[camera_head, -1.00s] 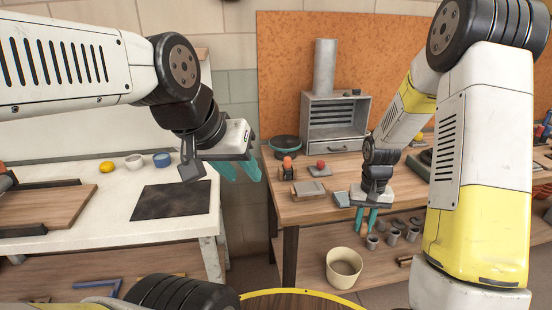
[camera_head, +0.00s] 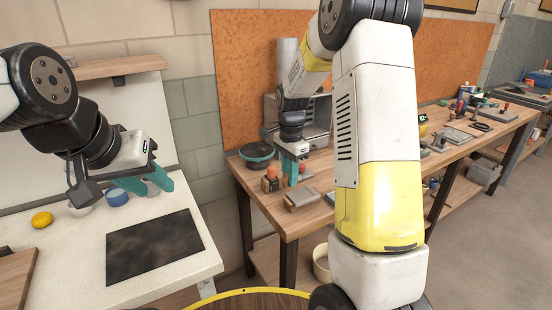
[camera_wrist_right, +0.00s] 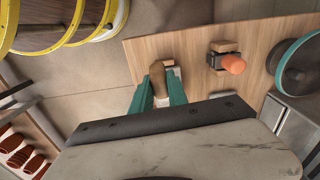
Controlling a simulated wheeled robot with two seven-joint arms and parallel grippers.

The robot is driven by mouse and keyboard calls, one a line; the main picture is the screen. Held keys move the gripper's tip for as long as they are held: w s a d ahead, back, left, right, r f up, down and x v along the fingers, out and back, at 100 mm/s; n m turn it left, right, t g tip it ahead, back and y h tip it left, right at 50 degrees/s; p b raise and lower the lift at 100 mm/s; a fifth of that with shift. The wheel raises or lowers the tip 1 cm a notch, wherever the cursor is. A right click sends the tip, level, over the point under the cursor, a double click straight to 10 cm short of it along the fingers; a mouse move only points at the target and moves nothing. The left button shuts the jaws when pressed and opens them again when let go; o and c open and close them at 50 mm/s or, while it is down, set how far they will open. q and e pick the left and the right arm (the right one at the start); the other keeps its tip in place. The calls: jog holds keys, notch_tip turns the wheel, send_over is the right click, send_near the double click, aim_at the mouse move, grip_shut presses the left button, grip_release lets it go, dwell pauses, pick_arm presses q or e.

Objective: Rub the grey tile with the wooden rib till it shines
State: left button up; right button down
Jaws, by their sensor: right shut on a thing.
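My right gripper (camera_wrist_right: 157,96) is shut on a brown, rounded thing (camera_wrist_right: 157,75), which looks like the wooden rib. In the head view this gripper (camera_head: 294,174) is above the near part of the wooden bench, and its grip is too small to read. A flat wood-and-grey block (camera_head: 302,198) lies on the bench just below it. In the right wrist view a small wood-and-grey piece (camera_wrist_right: 174,71) shows partly behind the held thing; I cannot tell whether this is the grey tile or whether they touch. My left gripper (camera_head: 147,184) is open and empty above the pale table.
An orange-topped item (camera_head: 270,179) and a teal-rimmed bowl (camera_head: 257,154) stand left of my right gripper. A grey metal cabinet is behind it. My right arm hides the bench middle. A dark mat (camera_head: 155,247) lies on the pale table (camera_head: 80,262).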

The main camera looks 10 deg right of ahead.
aim_at(308, 192)
jog(key=shift+w+r+m, duration=0.3)
jog(key=shift+w, duration=0.05)
jog(key=shift+w+f, duration=0.1)
jog(key=shift+w, duration=0.05)
jog(key=shift+f, duration=2.75)
jog(key=shift+f, duration=0.6)
jog(key=shift+d, duration=0.1)
jog(key=shift+w+d+r, duration=0.1)
jog(key=shift+w+d, duration=0.25)
jog(key=shift+d, duration=0.55)
jog(key=shift+w+d, duration=0.3)
jog(key=shift+d, duration=0.55)
jog(key=shift+w+d, duration=0.4)
jog(key=shift+d, duration=0.8)
jog(key=shift+w+d, duration=0.45)
jog(key=shift+d, duration=0.75)
jog(key=shift+w+d, duration=0.4)
jog(key=shift+d, duration=0.8)
jog(key=shift+s+a, duration=0.65)
jog(key=shift+a, duration=1.15)
jog(key=shift+s+a, duration=0.65)
jog(key=shift+a, duration=1.2)
jog(key=shift+s+a, duration=0.65)
jog(key=shift+a, duration=1.15)
jog(key=shift+w+d, duration=0.45)
jog(key=shift+d, duration=0.8)
jog(key=shift+w+d, duration=0.45)
jog(key=shift+d, duration=0.75)
jog(key=shift+w+d, duration=0.45)
jog(key=shift+d, duration=0.8)
